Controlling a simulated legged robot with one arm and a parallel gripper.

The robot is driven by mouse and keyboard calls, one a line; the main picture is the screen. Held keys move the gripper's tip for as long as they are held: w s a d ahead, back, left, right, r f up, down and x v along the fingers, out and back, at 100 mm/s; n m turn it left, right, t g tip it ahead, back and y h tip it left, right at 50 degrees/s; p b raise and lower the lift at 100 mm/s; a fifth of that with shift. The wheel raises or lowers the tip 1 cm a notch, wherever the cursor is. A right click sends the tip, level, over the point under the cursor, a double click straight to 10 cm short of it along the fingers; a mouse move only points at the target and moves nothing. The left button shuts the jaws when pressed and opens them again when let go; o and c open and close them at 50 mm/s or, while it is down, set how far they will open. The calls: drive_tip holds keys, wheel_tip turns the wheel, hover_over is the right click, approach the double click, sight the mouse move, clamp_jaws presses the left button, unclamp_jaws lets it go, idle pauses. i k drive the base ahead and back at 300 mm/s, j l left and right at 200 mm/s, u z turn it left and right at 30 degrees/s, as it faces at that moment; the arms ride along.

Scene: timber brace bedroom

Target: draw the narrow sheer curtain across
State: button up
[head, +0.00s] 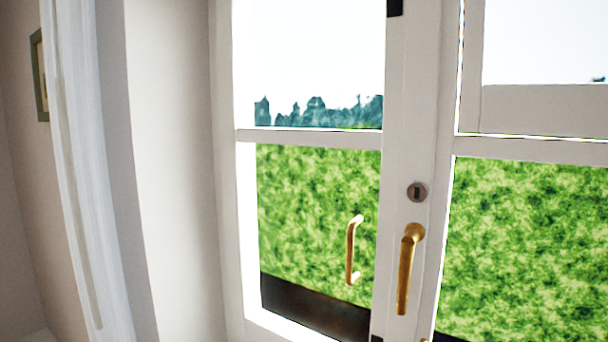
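A narrow white sheer curtain (88,170) hangs at the left of the head view, gathered into a thin vertical strip. It hangs beside the wall edge, left of the glazed door, and leaves the glass uncovered. Its top and bottom run out of the picture. My gripper is not in view, so its place relative to the curtain cannot be told.
White glazed doors (424,100) fill the middle and right, with brass handles (409,268) and (353,250) and a round lock (416,192). A pale wall reveal (175,170) stands between curtain and door. A framed picture (39,75) hangs at far left.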

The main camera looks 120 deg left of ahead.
sight(73, 24)
drive_tip(key=u, duration=5)
